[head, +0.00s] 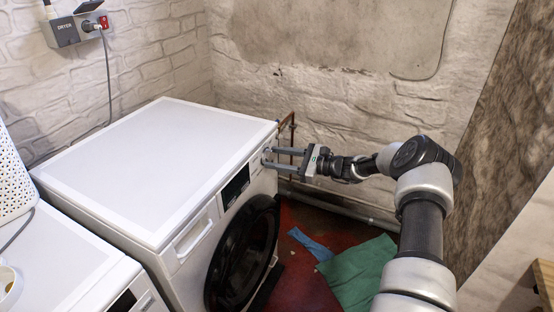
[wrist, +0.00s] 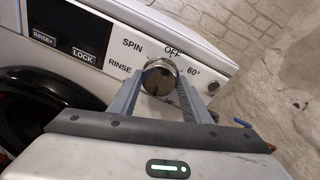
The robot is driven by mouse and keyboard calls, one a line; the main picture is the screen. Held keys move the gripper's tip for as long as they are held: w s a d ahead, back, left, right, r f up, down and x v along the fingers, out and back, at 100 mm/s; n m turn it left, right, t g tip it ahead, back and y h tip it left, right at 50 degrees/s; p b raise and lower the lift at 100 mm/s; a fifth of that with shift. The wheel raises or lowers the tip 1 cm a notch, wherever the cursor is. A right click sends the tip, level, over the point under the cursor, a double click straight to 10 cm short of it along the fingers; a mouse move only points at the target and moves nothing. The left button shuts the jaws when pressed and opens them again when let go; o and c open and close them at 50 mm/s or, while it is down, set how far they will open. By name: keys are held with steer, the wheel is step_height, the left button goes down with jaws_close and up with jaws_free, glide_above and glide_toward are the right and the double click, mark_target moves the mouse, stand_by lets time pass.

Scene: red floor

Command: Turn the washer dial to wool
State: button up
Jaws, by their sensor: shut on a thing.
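The washer (head: 160,160) is white with a dark round door (head: 245,258) and stands against the back wall. Its dial (wrist: 160,78) is a round silver knob on the front panel, with OFF above it, SPIN and RINSE to its left and 60° to its right. The labels below it are mostly hidden by my gripper, and no pointer mark on the dial can be made out. My gripper (head: 268,157) reaches in from the right; in the wrist view (wrist: 160,90) its two fingers stand on either side of the dial, shut on it.
A dark display (wrist: 78,35) with RINSE+ and LOCK sits left of the dial. Another white appliance (head: 65,265) stands beside the washer at the left. Green cloth (head: 360,272) and blue cloth (head: 310,243) lie on the red floor. A pipe (head: 340,205) runs along the back wall.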

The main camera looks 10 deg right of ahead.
steer(key=m, duration=0.4)
steer(key=shift+f+m+y+b, duration=0.1)
steer(key=shift+m+y+b, duration=0.2)
steer(key=shift+m, duration=0.1)
stand_by(0.5)
steer(key=o, duration=1)
steer(key=shift+w, duration=0.1)
steer(key=shift+o, duration=0.2)
steer(key=shift+d, duration=0.1)
steer(key=p+v, duration=0.2)
steer(key=v, duration=1.5)
steer(key=shift+d, duration=0.3)
